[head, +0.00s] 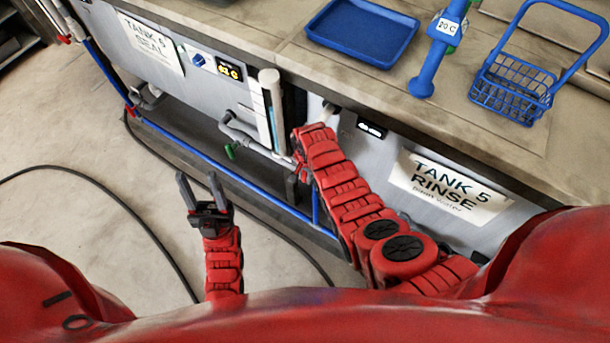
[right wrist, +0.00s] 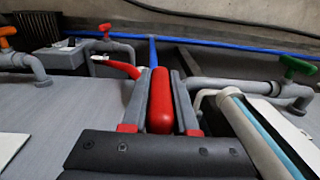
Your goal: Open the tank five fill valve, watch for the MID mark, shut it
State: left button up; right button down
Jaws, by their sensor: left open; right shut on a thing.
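The tank 5 rinse front carries a white sign (head: 450,188) reading "TANK 5 RINSE". My right gripper (right wrist: 160,75) is shut on a red valve handle (right wrist: 160,105), which lies lengthwise between its fingers. In the head view my right arm reaches to the pipes under the counter; the handle is hidden there. Beside it stands a pale sight tube (head: 271,110) with a bluish strip, also in the right wrist view (right wrist: 262,143). I cannot read a MID mark or the level. My left gripper (head: 201,184) is open and empty above the floor.
A green valve handle (head: 231,150) sits on the pipe to the left. An orange handle (right wrist: 8,34) shows in the right wrist view. A blue pipe (head: 225,175) runs low along the tanks. A black cable (head: 90,178) lies on the floor. The counter holds a blue tray (head: 360,35) and basket (head: 512,88).

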jog(key=shift+t+y, duration=0.4)
jog(key=shift+y, duration=0.1)
jog(key=shift+w+t+y, duration=0.1)
jog(key=shift+t+y, duration=0.3)
jog(key=shift+y, duration=0.2)
jog(key=t+y+b, duration=0.1)
jog(key=b, duration=0.2)
jog(key=t+y+b, duration=0.1)
jog(key=y+b, duration=0.1)
jog(key=b, duration=0.2)
jog(key=t+y+b, duration=0.2)
jog(key=b, duration=0.2)
jog(key=shift+w+a+f, duration=0.3)
jog(key=shift+f, duration=0.1)
jog(key=shift+a+r+t+y+b, duration=0.1)
jog(key=shift+r+t+y+b, duration=0.6)
jog(key=shift+b, duration=2.6)
jog(key=shift+a+r+t+y+b, duration=0.1)
jog(key=shift+t+y+b, duration=1.2)
jog(key=shift+b, duration=1.95)
jog(key=shift+a+r+t+y+b, duration=0.1)
jog(key=shift+r+t+y+b, duration=0.3)
jog(key=shift+y+b, duration=2.05)
jog(key=shift+h+b, duration=0.85)
jog(key=c, duration=0.7)
grip_release()
jog(key=shift+a, duration=0.1)
